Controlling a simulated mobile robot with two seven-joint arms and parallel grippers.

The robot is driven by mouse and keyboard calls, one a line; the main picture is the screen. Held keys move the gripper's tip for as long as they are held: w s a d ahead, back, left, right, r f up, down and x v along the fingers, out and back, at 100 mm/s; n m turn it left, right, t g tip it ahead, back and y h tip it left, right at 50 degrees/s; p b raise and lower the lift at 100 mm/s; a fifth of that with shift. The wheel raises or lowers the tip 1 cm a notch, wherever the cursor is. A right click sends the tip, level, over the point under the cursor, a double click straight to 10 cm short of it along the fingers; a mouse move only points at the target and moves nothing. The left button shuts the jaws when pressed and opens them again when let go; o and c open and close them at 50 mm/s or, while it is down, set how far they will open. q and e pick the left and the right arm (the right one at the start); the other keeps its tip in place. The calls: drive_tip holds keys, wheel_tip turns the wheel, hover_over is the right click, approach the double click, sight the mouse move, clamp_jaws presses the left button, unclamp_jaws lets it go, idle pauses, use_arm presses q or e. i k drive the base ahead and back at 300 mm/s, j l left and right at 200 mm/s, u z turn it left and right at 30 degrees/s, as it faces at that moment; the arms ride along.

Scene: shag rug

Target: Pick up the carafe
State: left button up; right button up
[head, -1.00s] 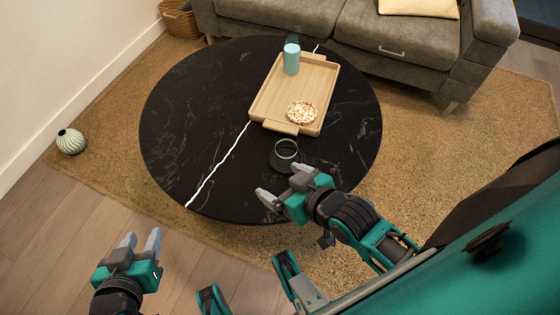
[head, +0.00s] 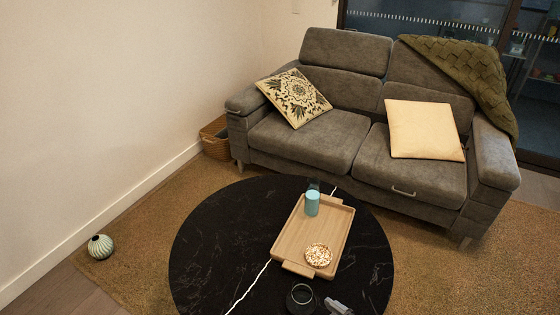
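The carafe looks to be the dark, round, open-topped vessel (head: 300,298) with a thin pale rim, on the near part of the black round table (head: 215,240), at the bottom edge of the head view. Its lower part is hard to make out against the black top. A grey finger part of my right gripper (head: 338,307) shows just right of the vessel, cut off by the picture's bottom edge. I cannot tell whether it touches the vessel or how wide its fingers are. My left gripper is out of view.
A wooden tray (head: 290,243) on the table holds a light blue cup (head: 312,204) and a speckled round dish (head: 319,255). A small dark object (head: 314,185) stands behind the cup. A grey sofa (head: 310,140) is beyond.

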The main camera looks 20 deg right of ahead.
sight(313, 198)
drive_tip(key=z, duration=0.85)
